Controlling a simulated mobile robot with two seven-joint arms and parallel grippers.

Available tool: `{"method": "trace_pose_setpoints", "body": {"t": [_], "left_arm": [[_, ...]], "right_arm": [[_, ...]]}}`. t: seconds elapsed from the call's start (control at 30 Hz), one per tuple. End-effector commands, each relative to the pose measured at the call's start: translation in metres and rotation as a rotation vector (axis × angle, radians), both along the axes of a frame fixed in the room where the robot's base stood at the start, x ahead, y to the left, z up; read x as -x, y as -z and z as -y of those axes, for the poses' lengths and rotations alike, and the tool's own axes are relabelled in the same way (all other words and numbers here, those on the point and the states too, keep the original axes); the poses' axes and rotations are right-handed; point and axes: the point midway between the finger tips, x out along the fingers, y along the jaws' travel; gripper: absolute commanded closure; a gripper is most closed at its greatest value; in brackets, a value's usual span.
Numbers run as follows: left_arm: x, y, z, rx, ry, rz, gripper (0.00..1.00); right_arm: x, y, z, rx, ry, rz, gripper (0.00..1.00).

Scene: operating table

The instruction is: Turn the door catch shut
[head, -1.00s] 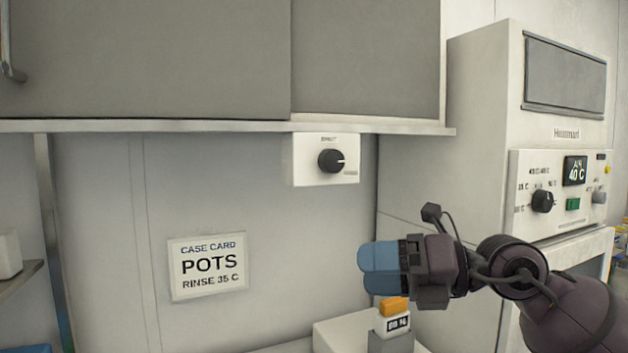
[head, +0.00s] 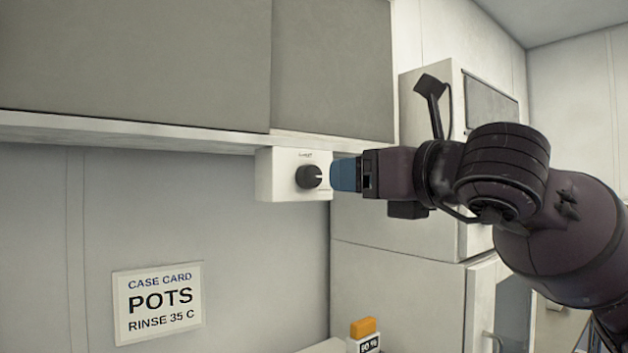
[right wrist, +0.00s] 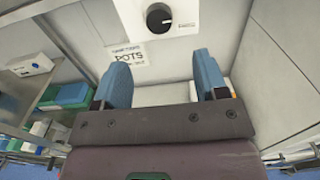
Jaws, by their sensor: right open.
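A black round knob (head: 309,176) with a pale pointer line sits on a white box (head: 268,172) under the wall cabinet; the box's small label is too blurred to read. No other part is plainly a door catch. My right gripper (head: 335,174), with blue fingertips, is just right of the knob in the head view, overlapping the box's edge. In the right wrist view the fingers (right wrist: 160,72) are open and empty. The knob (right wrist: 158,18) shows there beyond and between them, apart from both. My left gripper is not in view.
The grey cabinet (head: 130,60) and its ledge hang just above the box. A tall white machine (head: 390,235) stands to the right, behind my arm. A card reading POTS, RINSE 35 C (head: 158,303) is on the wall. An orange-topped item (head: 363,328) is below.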

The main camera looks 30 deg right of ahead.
Motion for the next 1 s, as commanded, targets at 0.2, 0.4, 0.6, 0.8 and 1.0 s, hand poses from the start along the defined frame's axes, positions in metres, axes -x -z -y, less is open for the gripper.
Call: {"method": "trace_pose_setpoints", "body": {"t": [0.2, 0.4, 0.6, 0.8, 1.0], "left_arm": [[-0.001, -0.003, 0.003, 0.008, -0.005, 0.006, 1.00], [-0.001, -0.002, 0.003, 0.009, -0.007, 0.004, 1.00], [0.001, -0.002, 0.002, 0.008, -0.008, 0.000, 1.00], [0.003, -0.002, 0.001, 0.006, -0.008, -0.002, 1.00], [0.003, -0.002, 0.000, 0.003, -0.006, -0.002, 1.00]], "right_arm": [[-0.027, -0.001, -0.004, -0.002, -0.002, 0.000, 0.34], [-0.056, -0.001, -0.008, -0.002, -0.003, -0.002, 0.34], [-0.082, 0.000, -0.012, -0.001, -0.003, -0.002, 0.34], [-0.094, 0.001, -0.014, 0.000, -0.003, -0.002, 0.34], [-0.096, 0.001, -0.014, 0.001, -0.003, -0.003, 0.34]]}}
